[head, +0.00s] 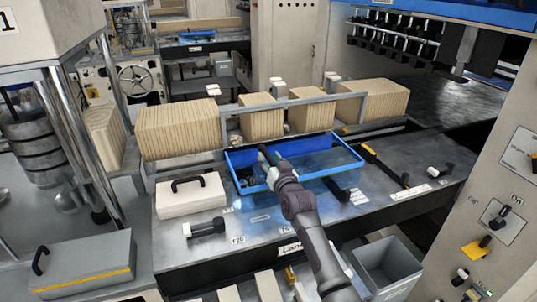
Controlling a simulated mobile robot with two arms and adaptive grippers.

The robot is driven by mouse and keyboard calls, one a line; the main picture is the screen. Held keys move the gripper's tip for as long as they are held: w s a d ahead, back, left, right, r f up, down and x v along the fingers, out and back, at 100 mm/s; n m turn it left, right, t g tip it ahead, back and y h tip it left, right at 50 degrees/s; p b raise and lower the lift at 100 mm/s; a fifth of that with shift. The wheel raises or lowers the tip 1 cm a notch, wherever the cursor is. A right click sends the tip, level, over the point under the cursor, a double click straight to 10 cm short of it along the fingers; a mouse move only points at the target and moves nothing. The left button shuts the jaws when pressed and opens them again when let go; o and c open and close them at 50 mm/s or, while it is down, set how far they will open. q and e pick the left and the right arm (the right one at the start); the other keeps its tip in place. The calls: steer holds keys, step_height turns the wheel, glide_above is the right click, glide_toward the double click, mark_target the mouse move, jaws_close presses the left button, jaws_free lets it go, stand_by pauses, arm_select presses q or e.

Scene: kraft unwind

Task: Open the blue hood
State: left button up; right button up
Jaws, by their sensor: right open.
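The blue hood (343,173) is a blue-framed, see-through box shape on the grey machine table, in the middle of the head view. Its rim is bright blue, and a darker blue wall shows along its far side. My right gripper (266,158) is open, over the left part of the hood; my forearm crosses its front rim. The fingers are small and dark here, and I cannot tell whether they touch the hood. My left gripper is not in view.
Striped kraft blocks (178,128) stand behind the hood along a grey rail (293,101). A pale box with a black handle (191,194) lies to the left. A grey bin (387,268) stands at front right. A control panel (503,222) rises at the right.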

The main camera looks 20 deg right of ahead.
steer(key=shift+w, duration=0.65)
steer(key=shift+a, duration=0.1)
jaws_close()
